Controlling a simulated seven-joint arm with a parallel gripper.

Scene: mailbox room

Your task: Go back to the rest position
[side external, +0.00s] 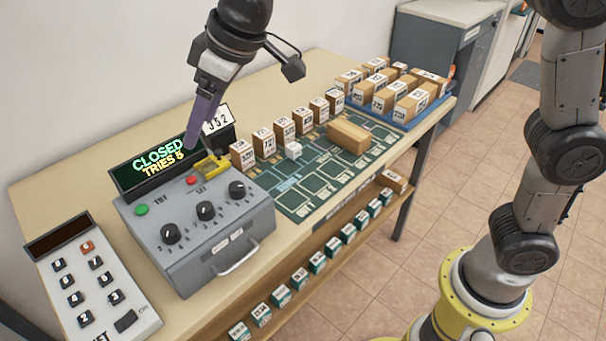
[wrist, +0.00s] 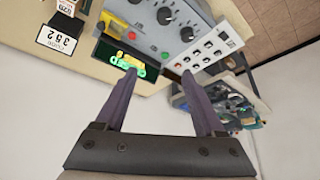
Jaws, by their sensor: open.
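The display reads "CLOSED" and "TRIES", with a last digit I cannot read surely. In the wrist view my gripper (wrist: 160,74) has its two fingers spread apart with nothing between them. The grey box (side external: 190,255) has three black dials, a green button (side external: 141,210), a red button (side external: 191,180) and a yellow part (side external: 213,166). My fingertips look close to the display; whether they touch cannot be told.
A white keypad (side external: 90,285) lies left of the box. A green mat (side external: 300,200) carries a brown block (side external: 349,136) and a small white cube (side external: 293,150). Several labelled boxes stand behind it. A blue tray (side external: 408,122) holds more boxes. A "352" card (side external: 217,120) stands behind the display.

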